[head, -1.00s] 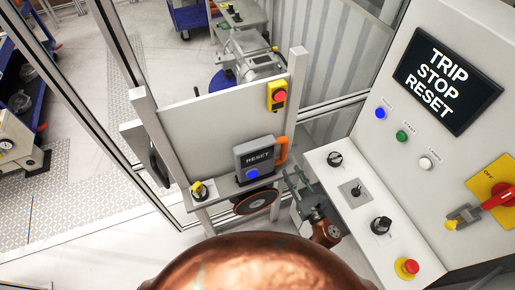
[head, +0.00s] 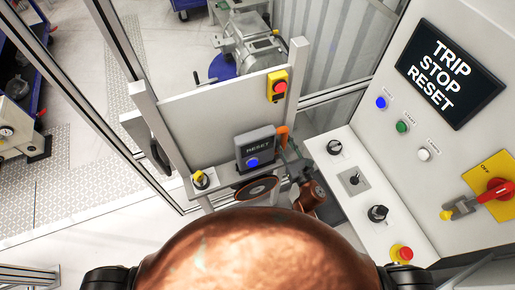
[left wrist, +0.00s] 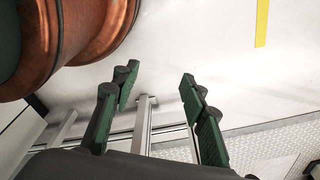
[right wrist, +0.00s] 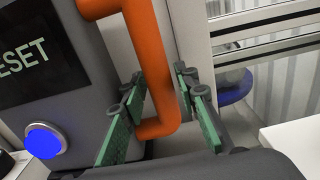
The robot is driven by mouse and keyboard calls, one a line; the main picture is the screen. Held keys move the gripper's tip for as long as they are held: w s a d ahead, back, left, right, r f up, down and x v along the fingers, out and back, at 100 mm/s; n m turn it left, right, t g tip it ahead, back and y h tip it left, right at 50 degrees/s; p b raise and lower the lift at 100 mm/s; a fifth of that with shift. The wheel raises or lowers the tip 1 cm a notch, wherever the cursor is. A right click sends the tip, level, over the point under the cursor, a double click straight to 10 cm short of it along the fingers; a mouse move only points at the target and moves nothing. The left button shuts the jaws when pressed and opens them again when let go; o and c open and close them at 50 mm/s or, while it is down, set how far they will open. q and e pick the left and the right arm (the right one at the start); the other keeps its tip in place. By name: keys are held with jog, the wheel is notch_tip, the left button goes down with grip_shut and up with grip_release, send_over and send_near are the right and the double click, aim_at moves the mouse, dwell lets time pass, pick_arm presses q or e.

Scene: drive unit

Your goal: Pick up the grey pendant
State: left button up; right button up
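The grey pendant (head: 255,147) is a box with a dark RESET screen, a blue button (head: 252,162) and an orange handle (head: 283,138) on its right side. It rests upright on a ledge in front of a light panel. My right gripper (head: 288,153) is at the handle. In the right wrist view, the open fingers of my right gripper (right wrist: 163,98) stand on either side of the orange handle (right wrist: 150,60), and I see no clear grip. In the left wrist view, my left gripper (left wrist: 157,92) is open and empty; it is out of the head view.
A control console (head: 390,235) with knobs and a red stop button (head: 401,253) stands to the right. Its upright panel carries a TRIP STOP RESET screen (head: 450,72). A yellow box with a red button (head: 278,86) hangs above the pendant. A yellow knob (head: 200,179) sits left of it.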

aim_at(286, 140)
grip_shut()
pick_arm(q)
jog(key=shift+s+f, duration=0.1)
jog(key=shift+s, duration=0.45)
pick_arm(e)
jog(key=shift+r, duration=0.1)
jog(key=shift+r, duration=0.5)
notch_tip(286, 140, up, 2)
jog(key=s+r, duration=0.2)
jog(key=s+r+p, duration=0.1)
jog(key=r, duration=0.1)
jog(key=s+a+r+p, duration=0.1)
jog(key=s+r, duration=0.1)
jog(key=shift+s+r, duration=0.35)
jog(key=shift+r, duration=0.05)
pick_arm(q)
jog(key=shift+w+r, duration=0.1)
jog(key=shift+r, duration=0.85)
pick_arm(e)
jog(key=s+a+r, duration=0.1)
jog(key=s+r, duration=0.2)
jog(key=s, duration=0.5)
jog(key=shift+a, duration=0.2)
